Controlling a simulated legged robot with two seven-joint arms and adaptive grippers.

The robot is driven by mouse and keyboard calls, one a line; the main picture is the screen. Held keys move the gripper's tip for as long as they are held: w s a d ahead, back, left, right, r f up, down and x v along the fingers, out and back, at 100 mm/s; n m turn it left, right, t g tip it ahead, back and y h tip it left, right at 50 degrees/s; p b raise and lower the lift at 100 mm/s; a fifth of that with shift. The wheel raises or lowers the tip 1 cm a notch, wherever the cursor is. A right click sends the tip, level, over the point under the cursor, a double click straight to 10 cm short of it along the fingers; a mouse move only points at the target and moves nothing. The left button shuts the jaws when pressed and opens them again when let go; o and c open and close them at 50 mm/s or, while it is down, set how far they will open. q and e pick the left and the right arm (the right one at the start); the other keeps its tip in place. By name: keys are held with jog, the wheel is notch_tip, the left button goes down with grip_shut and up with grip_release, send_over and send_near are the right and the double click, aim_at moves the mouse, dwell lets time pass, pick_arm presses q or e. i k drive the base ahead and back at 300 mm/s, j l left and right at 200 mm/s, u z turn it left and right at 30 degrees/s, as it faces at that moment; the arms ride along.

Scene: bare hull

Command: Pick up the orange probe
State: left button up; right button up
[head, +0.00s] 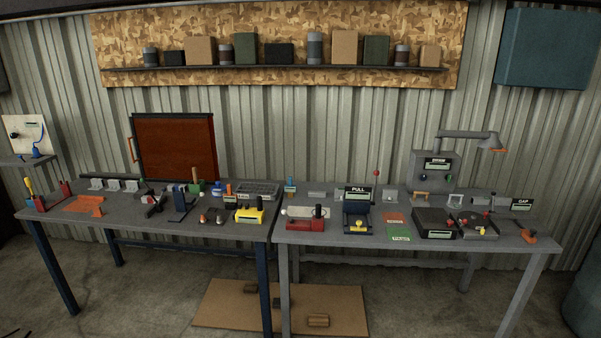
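Several small orange items show in the head view, and at this size I cannot tell for sure which is the probe. One orange piece (529,237) lies at the right end of the right table, near a sign reading GAP (522,204). An orange wedge-shaped piece (98,211) stands near the front edge of the left table, beside a flat orange mat (84,204). Another orange piece (229,199) stands near the middle of the left table. Neither of my grippers is in view.
The left table (150,223) and right table (340,240) stand side by side, crowded with tools, blocks and fixtures. A lamp (468,135) overhangs the right table. A shelf (280,68) with boxes and cans is on the wall. Cardboard (215,305) lies on the floor below.

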aim_at(231, 198)
jog(key=i+l, duration=0.1)
jog(key=i, duration=2.05)
jog(key=j+u, duration=0.05)
jog(key=j, duration=0.05)
